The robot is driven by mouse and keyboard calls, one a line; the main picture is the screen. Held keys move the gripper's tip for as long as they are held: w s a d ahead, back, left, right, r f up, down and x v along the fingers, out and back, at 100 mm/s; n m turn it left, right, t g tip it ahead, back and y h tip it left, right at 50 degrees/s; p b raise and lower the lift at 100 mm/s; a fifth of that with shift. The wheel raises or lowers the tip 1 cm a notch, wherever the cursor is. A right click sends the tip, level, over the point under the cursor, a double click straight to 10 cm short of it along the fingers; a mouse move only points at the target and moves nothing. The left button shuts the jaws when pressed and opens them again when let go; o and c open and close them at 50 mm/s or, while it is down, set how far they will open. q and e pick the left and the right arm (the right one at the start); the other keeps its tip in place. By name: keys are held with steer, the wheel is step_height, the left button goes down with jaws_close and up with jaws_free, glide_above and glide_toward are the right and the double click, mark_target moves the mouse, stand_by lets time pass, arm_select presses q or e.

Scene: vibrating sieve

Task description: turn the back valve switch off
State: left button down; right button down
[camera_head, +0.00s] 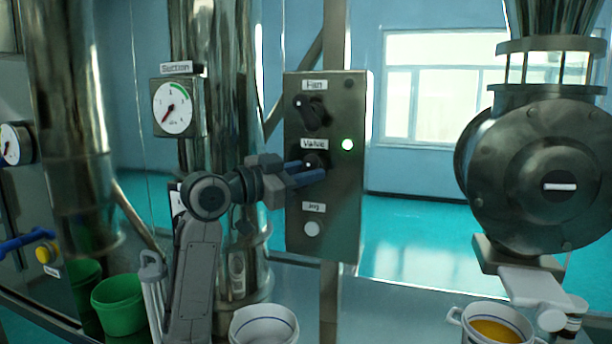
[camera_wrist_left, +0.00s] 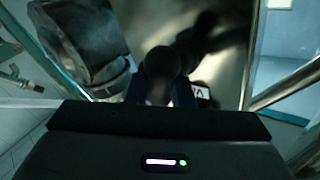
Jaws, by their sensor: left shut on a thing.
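The valve switch (camera_head: 316,160) is a dark knob on the front of the metal control box (camera_head: 346,205), under the "Valve" label. My left gripper (camera_head: 318,174) reaches it from the left, and its blue fingers are shut on the knob, hiding part of it. In the left wrist view, the dark round knob (camera_wrist_left: 163,62) sits between the fingertips. I cannot read the knob's pointer direction clearly. My right gripper is not in view.
A dark fan knob (camera_head: 312,116) sits just above on the same box, and a pale jog button (camera_head: 312,229) below. A suction gauge (camera_head: 173,108) is to the left. Green and white buckets stand below. A large round metal machine (camera_head: 520,170) stands at right.

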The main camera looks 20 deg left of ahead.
arm_select(q)
steer(key=n+t+b, duration=0.2)
steer(key=n, duration=0.1)
steer(key=shift+f+h, duration=0.2)
steer(key=shift+h, duration=0.2)
steer(key=shift+n+t+b, duration=0.3)
steer(key=shift+n+t, duration=0.3)
steer(key=shift+n, duration=0.5)
steer(key=shift+r+n+t+y, duration=0.15)
steer(key=shift+n+t+y, duration=0.15)
steer(key=shift+n+t, duration=0.6)
steer(key=n+t+y, duration=0.1)
steer(key=n+t, duration=0.1)
steer(key=n, duration=0.2)
steer(key=shift+r, duration=0.1)
steer(key=shift+a+n+t+y+p, duration=0.1)
steer(key=shift+n+t+y+p, duration=0.3)
steer(key=shift+n+y, duration=0.4)
steer(key=shift+n, duration=0.4)
steer(key=c, duration=1.3)
jaws_free()
